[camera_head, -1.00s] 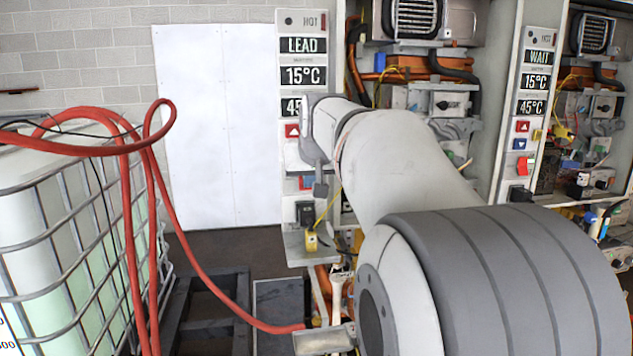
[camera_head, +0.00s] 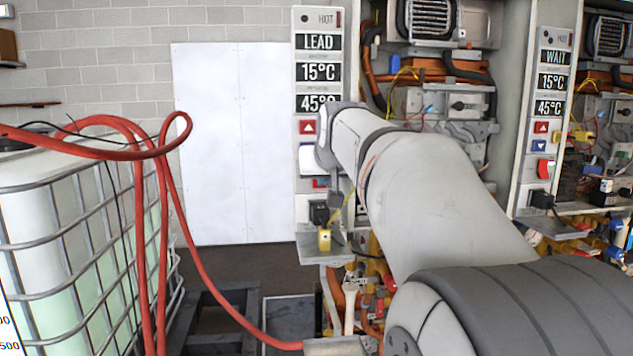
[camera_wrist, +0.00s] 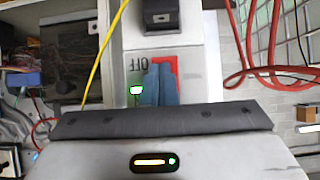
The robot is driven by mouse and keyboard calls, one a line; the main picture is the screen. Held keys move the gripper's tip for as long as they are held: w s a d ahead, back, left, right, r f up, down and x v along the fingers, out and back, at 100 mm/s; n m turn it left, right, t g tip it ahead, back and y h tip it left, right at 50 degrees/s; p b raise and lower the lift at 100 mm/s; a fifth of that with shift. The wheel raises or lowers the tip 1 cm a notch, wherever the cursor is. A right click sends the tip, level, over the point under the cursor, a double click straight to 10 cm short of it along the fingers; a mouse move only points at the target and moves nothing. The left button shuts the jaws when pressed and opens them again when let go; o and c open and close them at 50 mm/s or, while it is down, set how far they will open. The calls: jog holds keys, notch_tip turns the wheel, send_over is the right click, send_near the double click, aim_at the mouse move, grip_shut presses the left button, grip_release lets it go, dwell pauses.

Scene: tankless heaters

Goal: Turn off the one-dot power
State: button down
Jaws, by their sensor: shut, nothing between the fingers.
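The near panel (camera_head: 318,22), with displays reading LEAD, 15°C and 45°C, stands left of centre in the head view. My gripper (camera_wrist: 160,84) shows in the wrist view with its blue-grey fingers shut and empty. The fingers overlap a red power switch (camera_wrist: 168,64) with an OFF label beside it. I cannot tell whether they touch it. A small green light (camera_wrist: 136,90) shows beside the fingers. In the head view my arm hides much of this panel's lower part.
A second panel reading WAIT (camera_head: 555,52) has its own red switch (camera_head: 545,169) at right. A black plug (camera_wrist: 160,14) and a yellow cable (camera_wrist: 105,45) are close to my gripper. A caged tank (camera_head: 60,230) and red hose (camera_head: 140,250) stand at left.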

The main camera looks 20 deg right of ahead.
jog(key=shift+f+b, duration=0.25)
jog(key=shift+b, duration=0.25)
jog(key=shift+r+t, duration=0.1)
jog(key=shift+t, duration=0.2)
jog(key=shift+w, duration=0.1)
dwell(0.8)
jog(key=shift+r, duration=0.1)
jog(key=shift+d+r+p, duration=0.1)
jog(key=shift+r+p, duration=0.55)
jog(key=shift+r, duration=0.25)
